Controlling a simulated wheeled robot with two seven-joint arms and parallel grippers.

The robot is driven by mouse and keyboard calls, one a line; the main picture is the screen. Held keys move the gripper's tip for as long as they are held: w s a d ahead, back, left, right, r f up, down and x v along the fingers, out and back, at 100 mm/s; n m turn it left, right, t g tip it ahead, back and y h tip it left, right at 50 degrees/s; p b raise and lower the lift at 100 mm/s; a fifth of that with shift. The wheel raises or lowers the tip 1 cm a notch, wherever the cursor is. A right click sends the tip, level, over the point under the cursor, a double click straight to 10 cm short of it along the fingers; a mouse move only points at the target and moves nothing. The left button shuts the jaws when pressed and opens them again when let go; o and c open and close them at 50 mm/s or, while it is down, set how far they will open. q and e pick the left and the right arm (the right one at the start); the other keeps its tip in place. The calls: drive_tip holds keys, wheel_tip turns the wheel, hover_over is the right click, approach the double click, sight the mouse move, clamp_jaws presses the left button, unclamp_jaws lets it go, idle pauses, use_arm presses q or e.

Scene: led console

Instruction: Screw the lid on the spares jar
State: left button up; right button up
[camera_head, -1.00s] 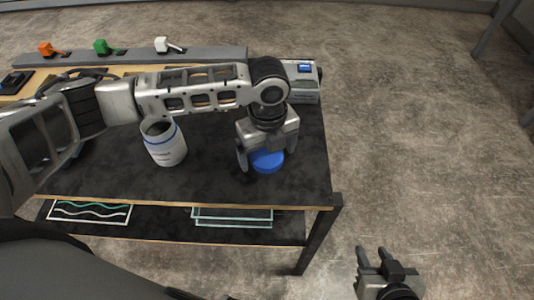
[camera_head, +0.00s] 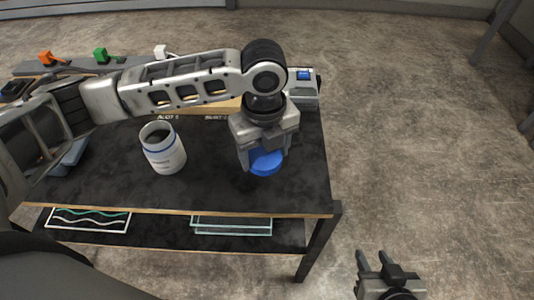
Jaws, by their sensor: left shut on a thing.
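The spares jar (camera_head: 164,150) is a white, open-topped jar with a dark inside and small lettering. It stands upright on the dark table top, left of my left gripper. The blue lid (camera_head: 266,162) is round and held between the fingers of my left gripper (camera_head: 263,158), which points down. The lid appears a little above the table, with a dark shadow below it. My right gripper (camera_head: 373,262) is open and empty, low at the right, over the floor beyond the table's right side.
The dark table top (camera_head: 215,185) is clear between jar and lid. A grey device with a blue part (camera_head: 304,90) stands at the back right. A grey rail with orange (camera_head: 46,58), green and white pieces runs along the back. Framed pieces (camera_head: 232,226) lie on the lower shelf.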

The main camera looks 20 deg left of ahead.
use_arm(q)
drive_tip(key=s+r, duration=0.7)
drive_tip(key=s, duration=0.5)
drive_tip(key=shift+d+r, duration=0.25)
drive_tip(key=shift+d, duration=0.2)
drive_tip(key=w+a+n, duration=0.4)
drive_tip(key=w+n, duration=0.1)
drive_tip(key=n, duration=0.8)
drive_tip(key=w+a+n, duration=0.4)
drive_tip(key=w+n, duration=0.2)
drive_tip(key=n, duration=0.8)
drive_tip(key=shift+f, duration=0.35)
drive_tip(key=shift+w, duration=0.1)
